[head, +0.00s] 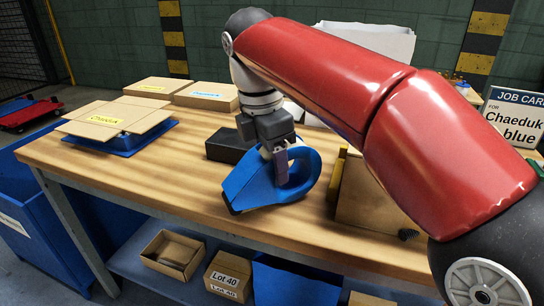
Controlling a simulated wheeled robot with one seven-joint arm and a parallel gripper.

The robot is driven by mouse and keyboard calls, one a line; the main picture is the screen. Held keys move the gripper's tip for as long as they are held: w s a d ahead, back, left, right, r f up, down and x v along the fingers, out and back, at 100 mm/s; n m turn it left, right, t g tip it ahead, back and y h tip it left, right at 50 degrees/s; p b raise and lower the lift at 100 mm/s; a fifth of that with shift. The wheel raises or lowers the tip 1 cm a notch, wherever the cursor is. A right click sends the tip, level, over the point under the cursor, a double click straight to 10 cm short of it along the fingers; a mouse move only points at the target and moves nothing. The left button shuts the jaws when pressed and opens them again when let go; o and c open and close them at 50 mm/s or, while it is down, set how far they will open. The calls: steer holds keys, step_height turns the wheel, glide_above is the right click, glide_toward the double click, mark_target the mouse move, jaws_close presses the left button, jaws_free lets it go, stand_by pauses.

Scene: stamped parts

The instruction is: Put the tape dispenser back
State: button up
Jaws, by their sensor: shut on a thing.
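The blue tape dispenser (249,187) is at the middle of the wooden workbench, its open loop facing the camera side. My gripper (281,172) comes down from above and is shut on the dispenser near its loop. The dispenser's lower edge is at or very close to the bench top; I cannot tell whether it touches. Part of the dispenser is hidden behind my gripper's finger.
A black box (230,146) stands just behind the dispenser. A wooden box (365,203) is to the right, partly behind my arm. Flat cartons (206,96) lie at the back left. A job card (515,116) reads "Chaeduk" and "blue". The front-left bench top (150,180) is clear.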

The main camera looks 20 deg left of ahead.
steer(key=shift+f+b, duration=0.35)
steer(key=shift+f, duration=0.2)
steer(key=o, duration=1.1)
steer(key=shift+o, duration=0.2)
